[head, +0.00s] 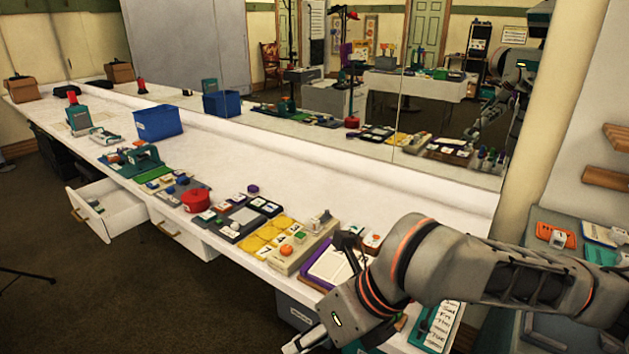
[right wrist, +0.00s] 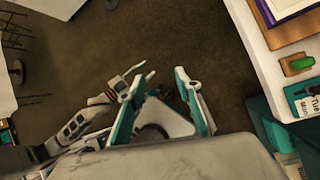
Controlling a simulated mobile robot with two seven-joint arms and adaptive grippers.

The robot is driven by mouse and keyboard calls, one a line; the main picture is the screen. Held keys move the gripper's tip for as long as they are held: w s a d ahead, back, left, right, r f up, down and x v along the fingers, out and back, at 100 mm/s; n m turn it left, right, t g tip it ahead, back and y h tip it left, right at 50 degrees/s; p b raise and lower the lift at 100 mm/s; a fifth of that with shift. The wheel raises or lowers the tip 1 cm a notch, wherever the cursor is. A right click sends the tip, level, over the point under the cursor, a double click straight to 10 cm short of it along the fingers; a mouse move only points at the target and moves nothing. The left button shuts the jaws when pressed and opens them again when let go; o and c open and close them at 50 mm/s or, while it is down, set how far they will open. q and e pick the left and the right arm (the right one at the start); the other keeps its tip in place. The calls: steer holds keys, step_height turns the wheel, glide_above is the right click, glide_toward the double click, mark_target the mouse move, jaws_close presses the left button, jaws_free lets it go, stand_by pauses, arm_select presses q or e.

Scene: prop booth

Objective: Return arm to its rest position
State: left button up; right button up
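My right arm comes in from the right in the head view and bends down over the table's near right end. Its gripper (head: 306,342) is partly cut off by the bottom edge. In the right wrist view my right gripper (right wrist: 165,92) has its teal and white fingers spread, with nothing between them, over brown carpet. Beyond it on the left, another grey arm with pale fingers (right wrist: 142,76), which looks like my left, shows with its fingers apart and empty. The left gripper does not show in the head view.
The long white table (head: 330,185) carries a blue bin (head: 158,122), a red pot (head: 195,200), yellow tray (head: 268,236) and purple-edged board (head: 330,265). Two drawers stand open, one the left drawer (head: 112,212). A mirror lies behind.

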steer(key=w+a+f+m+t+y, duration=0.25)
steer(key=w+a+m+y, duration=0.35)
steer(key=m, duration=0.7)
steer(key=w+d+f+m+t+h, duration=0.1)
steer(key=d+f+m+t, duration=0.2)
steer(key=d+f+m, duration=0.35)
steer(key=w+d+f+m+t+h, duration=0.1)
steer(key=d+f+m+t+h, duration=0.15)
steer(key=f+m, duration=0.55)
steer(key=s+d+f+m+h, duration=0.5)
steer(key=s+d+f+m, duration=0.7)
steer(key=s+d+f, duration=0.2)
steer(key=d+f, duration=0.2)
steer(key=d, duration=0.2)
steer(key=shift+s+f+h, duration=0.35)
steer(key=shift+s+f, duration=0.05)
